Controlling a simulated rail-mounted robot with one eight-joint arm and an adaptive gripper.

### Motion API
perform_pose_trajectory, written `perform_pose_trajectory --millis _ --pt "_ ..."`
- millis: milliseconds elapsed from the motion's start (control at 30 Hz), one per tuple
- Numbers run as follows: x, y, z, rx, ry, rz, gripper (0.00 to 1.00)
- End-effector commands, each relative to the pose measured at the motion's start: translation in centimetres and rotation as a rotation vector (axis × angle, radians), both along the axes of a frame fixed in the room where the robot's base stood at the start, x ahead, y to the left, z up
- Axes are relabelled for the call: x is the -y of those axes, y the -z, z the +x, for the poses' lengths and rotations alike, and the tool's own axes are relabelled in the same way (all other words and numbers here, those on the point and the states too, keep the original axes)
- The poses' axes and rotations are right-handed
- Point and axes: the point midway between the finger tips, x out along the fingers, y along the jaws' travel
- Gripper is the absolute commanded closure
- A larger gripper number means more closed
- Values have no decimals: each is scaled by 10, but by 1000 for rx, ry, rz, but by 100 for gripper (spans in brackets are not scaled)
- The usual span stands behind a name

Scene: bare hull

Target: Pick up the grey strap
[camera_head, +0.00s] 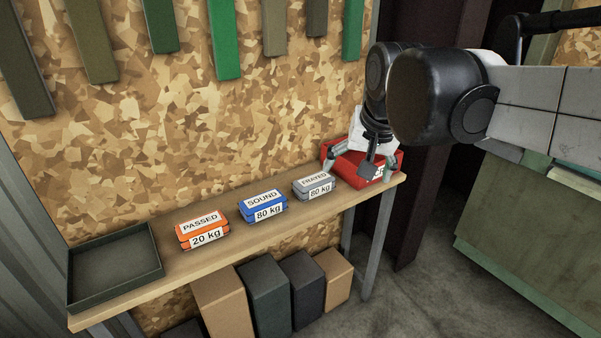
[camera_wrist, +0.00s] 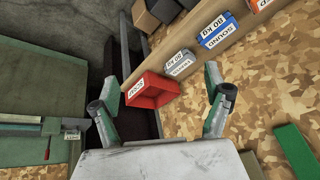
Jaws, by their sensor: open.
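The grey strap (camera_head: 314,185) is a small folded bundle on the wooden shelf, with labels reading "FRAYED" and "80 kg". It also shows in the wrist view (camera_wrist: 180,64), up and right of the middle. My gripper (camera_head: 361,164) is open over the red bin (camera_head: 393,162), to the right of the grey strap and apart from it. In the wrist view, my gripper (camera_wrist: 161,83) has its fingers spread with nothing held between them. The red bin also shows in the wrist view (camera_wrist: 152,90), beyond the fingers; its inside looks empty.
A blue strap (camera_head: 263,206) marked "SOUND 80 kg" and an orange strap (camera_head: 202,229) marked "PASSED 20 kg" lie left of the grey one. A dark tray (camera_head: 113,280) sits at the shelf's left end. Bare shelf (camera_head: 240,238) separates them. Boxes (camera_head: 262,298) stand below.

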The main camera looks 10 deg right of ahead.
Motion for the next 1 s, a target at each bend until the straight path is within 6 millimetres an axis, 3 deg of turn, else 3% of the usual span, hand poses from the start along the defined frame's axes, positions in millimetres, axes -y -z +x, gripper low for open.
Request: perform_pose_trajectory --millis 33,233,467,767,1000 --pt "0 -3 17 -13 22 10 18" --pt "0 -9 75 -70 118 53 18" --pt "-1 -4 141 -135 233 95 18" --pt "-1 22 225 -220 386 139 18" --pt "-1 58 286 -285 513 164 18"
